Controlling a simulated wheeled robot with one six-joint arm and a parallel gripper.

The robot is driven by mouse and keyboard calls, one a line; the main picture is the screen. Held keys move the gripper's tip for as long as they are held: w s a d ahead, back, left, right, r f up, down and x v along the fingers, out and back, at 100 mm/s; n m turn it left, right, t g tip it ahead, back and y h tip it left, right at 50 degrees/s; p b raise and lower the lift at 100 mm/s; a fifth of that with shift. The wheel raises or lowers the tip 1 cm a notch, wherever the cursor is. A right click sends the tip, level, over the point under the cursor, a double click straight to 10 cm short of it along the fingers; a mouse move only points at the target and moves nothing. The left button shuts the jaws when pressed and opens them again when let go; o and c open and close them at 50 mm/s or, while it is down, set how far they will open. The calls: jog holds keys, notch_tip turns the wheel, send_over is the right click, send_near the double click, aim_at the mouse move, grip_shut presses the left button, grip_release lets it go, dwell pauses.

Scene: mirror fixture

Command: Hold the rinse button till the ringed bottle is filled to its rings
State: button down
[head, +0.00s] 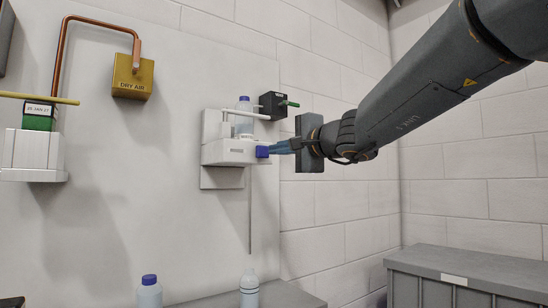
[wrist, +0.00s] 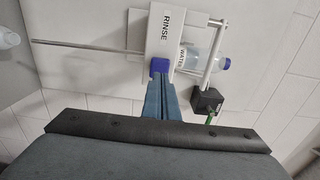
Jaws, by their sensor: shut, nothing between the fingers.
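The blue rinse button (head: 262,152) sits on the front of a white dispenser (head: 225,153). It also shows in the wrist view (wrist: 159,66), beside the RINSE lettering. My gripper (head: 272,150) is shut and empty, with its blue fingertips (wrist: 158,82) right at the button's face. They look in contact, but I cannot tell how far the button is pressed. A bottle with dark rings (head: 249,287) stands below the thin spout tube (head: 250,215), upright and cut off by the frame edge. Its liquid level cannot be made out.
A blue-capped bottle (head: 149,292) stands left of the ringed one. A water bottle (head: 243,120) sits in the dispenser beside a black box (head: 271,105). A brass DRY AIR box (head: 132,78) hangs on the wall. A grey bin (head: 470,272) stands at lower right.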

jog(key=b+v, duration=0.2)
jog(key=v, duration=0.7)
jog(key=shift+s+b, duration=0.3)
jog(key=shift+s, duration=0.1)
jog(key=shift+d+f, duration=0.1)
jog(key=shift+f, duration=0.15)
jog(key=s+d+f+n+g+h, duration=0.1)
jog(key=d+f+n+g+h, duration=0.15)
jog(key=f, duration=1.35)
jog(key=s+d+f+n+g+h, duration=0.1)
jog(key=d+f+g+h, duration=0.2)
jog(key=f, duration=1.3)
jog(key=s+d+f+n+g+h, duration=0.2)
jog(key=s+d+f, duration=0.2)
jog(key=f, duration=0.5)
jog(key=s+d+f+n+g+h, duration=0.2)
jog(key=s+d+f+g, duration=0.1)
jog(key=s+f, duration=0.5)
jog(key=s+d+f+n+g+h, duration=0.2)
jog(key=s+d+f+n+g, duration=0.1)
jog(key=s+d+f, duration=0.2)
notch_tip(320, 180, down, 5)
jog(key=s, duration=0.2)
jog(key=shift+s+d, duration=0.25)
jog(key=shift+s, duration=0.1)
jog(key=shift+r, duration=0.1)
